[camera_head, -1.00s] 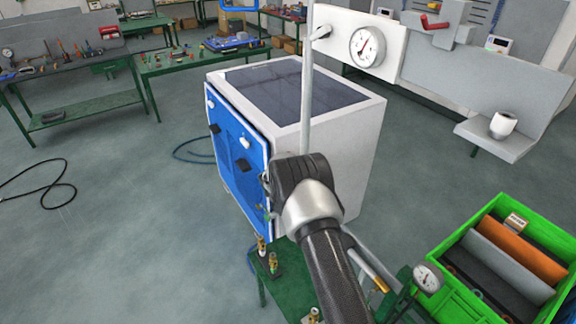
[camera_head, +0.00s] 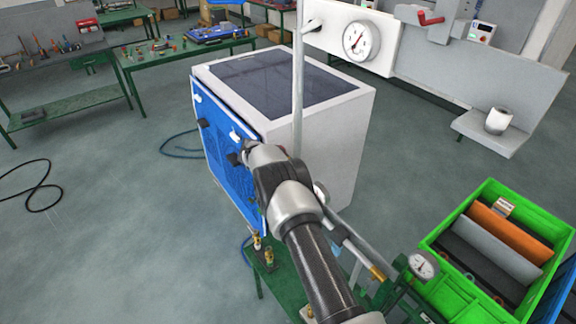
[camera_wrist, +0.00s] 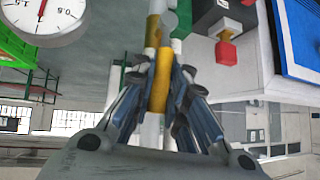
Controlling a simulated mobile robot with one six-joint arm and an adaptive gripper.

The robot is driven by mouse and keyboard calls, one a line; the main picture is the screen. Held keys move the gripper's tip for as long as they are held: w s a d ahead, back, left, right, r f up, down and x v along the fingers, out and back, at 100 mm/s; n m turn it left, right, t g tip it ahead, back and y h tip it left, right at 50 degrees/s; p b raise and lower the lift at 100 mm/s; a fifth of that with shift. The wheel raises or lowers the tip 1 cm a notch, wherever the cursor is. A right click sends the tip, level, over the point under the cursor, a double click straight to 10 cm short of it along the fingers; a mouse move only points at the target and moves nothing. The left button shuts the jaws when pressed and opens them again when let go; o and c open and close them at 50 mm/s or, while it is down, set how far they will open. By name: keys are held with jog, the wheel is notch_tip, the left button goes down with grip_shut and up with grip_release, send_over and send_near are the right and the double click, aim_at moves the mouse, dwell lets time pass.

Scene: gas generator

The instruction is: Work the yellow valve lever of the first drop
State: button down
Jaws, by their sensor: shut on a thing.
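The yellow valve lever (camera_wrist: 160,82) shows in the wrist view as a yellow strip running up the middle, in front of a pale pipe. My gripper (camera_wrist: 165,80) has its blue-grey fingers closed in on both sides of the strip, at its lower part. In the head view my own wrist and forearm cover the fingertips and the lever. There my wrist is beside the upright grey pipe (camera_head: 298,75), in front of the generator cabinet (camera_head: 335,135) with its blue panel (camera_head: 228,165).
A pressure gauge (camera_wrist: 42,15) is close by at upper left in the wrist view. A red and yellow fitting (camera_wrist: 226,48) is at the right. Open floor lies at the left.

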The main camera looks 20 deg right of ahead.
jog(key=c, duration=1.6)
grip_release()
jog(key=shift+o, duration=0.2)
jog(key=v, duration=1.2)
